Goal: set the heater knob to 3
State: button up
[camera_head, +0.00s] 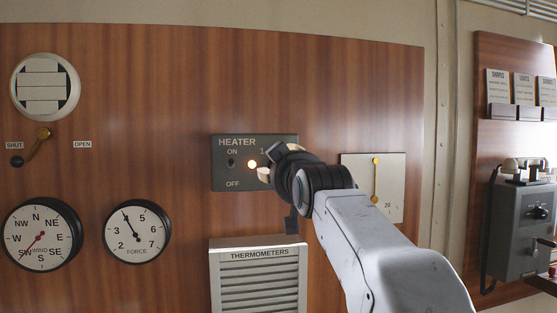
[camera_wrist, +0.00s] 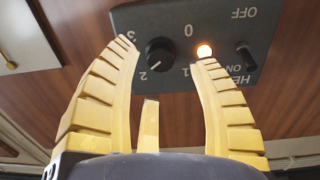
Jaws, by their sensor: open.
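The grey heater panel (camera_head: 222,178) is on the wood wall in the head view, with its knob hidden behind my gripper (camera_head: 266,170). In the wrist view the panel (camera_wrist: 222,22) appears upside down. The black round heater knob (camera_wrist: 160,52) lies between the fingertips of my gripper (camera_wrist: 167,53), with a visible gap on each side. The yellow fingers are open and hold nothing. Numbers 0, 1, 2 and 3 surround the knob; the 3 is beside the left fingertip.
A lit orange lamp (camera_wrist: 204,50) is close to the right fingertip, and a toggle switch (camera_wrist: 245,54) is beyond it. A thermometers box (camera_head: 258,254) is below the panel. A pale gauge plate (camera_head: 390,186) is to the right. Round dials (camera_head: 137,232) are at left.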

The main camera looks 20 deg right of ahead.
jog(key=shift+p+x, duration=0.65)
jog(key=shift+x, duration=1.25)
grip_shut()
jog(key=shift+m, duration=0.4)
jog(key=m+b, duration=0.1)
jog(key=m, duration=1.1)
jog(key=shift+r+b, duration=0.2)
jog(key=shift+b, duration=0.15)
jog(key=shift+m, duration=0.3)
